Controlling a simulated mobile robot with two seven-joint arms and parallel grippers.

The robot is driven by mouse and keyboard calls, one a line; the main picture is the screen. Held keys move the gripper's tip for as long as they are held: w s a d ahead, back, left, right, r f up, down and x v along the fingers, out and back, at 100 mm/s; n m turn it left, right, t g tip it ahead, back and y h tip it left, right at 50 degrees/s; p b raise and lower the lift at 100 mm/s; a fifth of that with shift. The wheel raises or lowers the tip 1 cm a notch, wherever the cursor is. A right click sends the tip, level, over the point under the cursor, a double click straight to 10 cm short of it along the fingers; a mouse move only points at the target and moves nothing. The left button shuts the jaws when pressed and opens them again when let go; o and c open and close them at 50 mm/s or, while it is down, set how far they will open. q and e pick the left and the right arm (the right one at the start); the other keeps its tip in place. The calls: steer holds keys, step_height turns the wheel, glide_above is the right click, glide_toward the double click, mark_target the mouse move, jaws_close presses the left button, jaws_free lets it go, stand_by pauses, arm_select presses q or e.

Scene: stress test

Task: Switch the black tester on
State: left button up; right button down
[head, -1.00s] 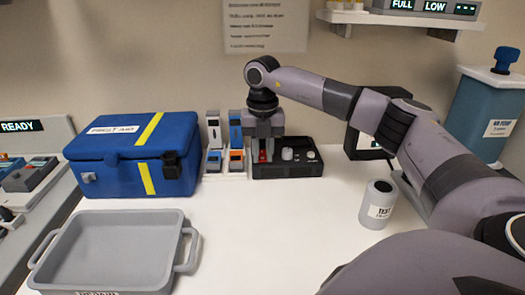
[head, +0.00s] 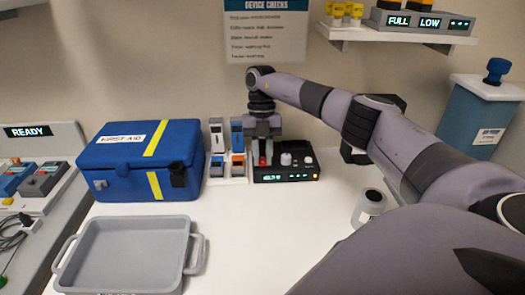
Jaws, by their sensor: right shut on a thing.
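The black tester (head: 300,172) stands at the back of the white table, right of the small devices. Its front shows a lit green display and small lit marks. A light round knob (head: 286,159) and a smaller knob are on its top. My right gripper (head: 263,159) points straight down at the tester's left part, shut on the red switch (head: 263,161) there. The fingers partly hide the switch, so its exact position is hard to tell. My left gripper is not in view.
A blue first aid box (head: 118,165) and a grey tray (head: 130,222) are at the left. A grey canister (head: 368,206) stands right, beneath my right arm. Small orange and blue devices (head: 237,140) stand close left of the tester. The table's middle is clear.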

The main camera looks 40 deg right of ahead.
steer(key=shift+d, duration=0.1)
steer(key=c, duration=1)
jaws_free()
steer(key=shift+o, duration=0.2)
step_height(320, 180, up, 9)
step_height(320, 180, up, 11)
steer(key=p, duration=0.4)
glide_above(262, 162)
steer(key=shift+d, duration=0.1)
